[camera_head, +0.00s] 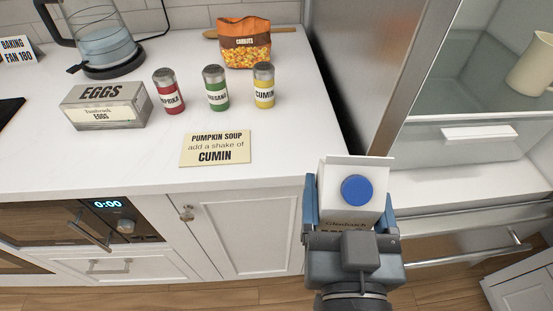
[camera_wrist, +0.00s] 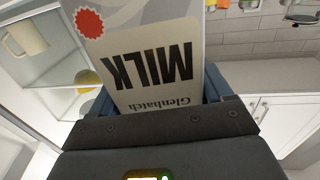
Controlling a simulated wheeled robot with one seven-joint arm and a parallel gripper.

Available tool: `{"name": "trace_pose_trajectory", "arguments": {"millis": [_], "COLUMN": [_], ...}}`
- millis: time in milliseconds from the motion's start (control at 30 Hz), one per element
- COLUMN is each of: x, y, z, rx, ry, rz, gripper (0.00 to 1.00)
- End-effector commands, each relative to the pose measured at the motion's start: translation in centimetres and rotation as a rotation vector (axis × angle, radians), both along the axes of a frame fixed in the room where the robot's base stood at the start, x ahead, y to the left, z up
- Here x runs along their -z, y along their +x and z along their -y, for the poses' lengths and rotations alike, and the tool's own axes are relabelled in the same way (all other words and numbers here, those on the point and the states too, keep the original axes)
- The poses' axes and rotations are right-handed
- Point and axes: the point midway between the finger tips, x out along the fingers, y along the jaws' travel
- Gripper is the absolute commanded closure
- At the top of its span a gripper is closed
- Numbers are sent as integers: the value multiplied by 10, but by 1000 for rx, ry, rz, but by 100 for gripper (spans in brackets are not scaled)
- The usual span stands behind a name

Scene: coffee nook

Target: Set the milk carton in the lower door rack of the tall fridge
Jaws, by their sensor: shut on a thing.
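My gripper (camera_head: 352,200) is shut on the milk carton (camera_head: 345,205), with one blue finger on each side. The carton is white with a blue cap, which faces the head camera. In the wrist view the carton (camera_wrist: 150,60) shows "MILK" and "Glenhatch" upside down and a red badge. It is held in the air in front of the gap between the counter and the tall fridge (camera_head: 372,60). The fridge is open at right, its glass shelf and interior showing; it is also at left in the wrist view (camera_wrist: 62,65). I cannot make out the lower door rack.
A cream mug (camera_head: 531,64) stands on a fridge shelf. A drawer front with a bar handle (camera_head: 465,250) is below.

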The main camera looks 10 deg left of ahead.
Motion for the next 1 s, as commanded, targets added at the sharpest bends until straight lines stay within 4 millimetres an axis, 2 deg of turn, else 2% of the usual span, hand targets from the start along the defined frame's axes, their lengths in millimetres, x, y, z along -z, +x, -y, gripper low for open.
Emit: {"name": "trace_pose_trajectory", "arguments": {"millis": [33, 100, 400, 700, 1000], "x": [16, 34, 99, 144, 164], "y": [12, 26, 66, 90, 103], "z": [20, 40, 107, 150, 173], "rx": [27, 47, 107, 137, 149], "ry": [-4, -2, 4, 9, 11], "rz": [0, 1, -6, -22, -22], "gripper": [88, 88, 88, 88, 88]}}
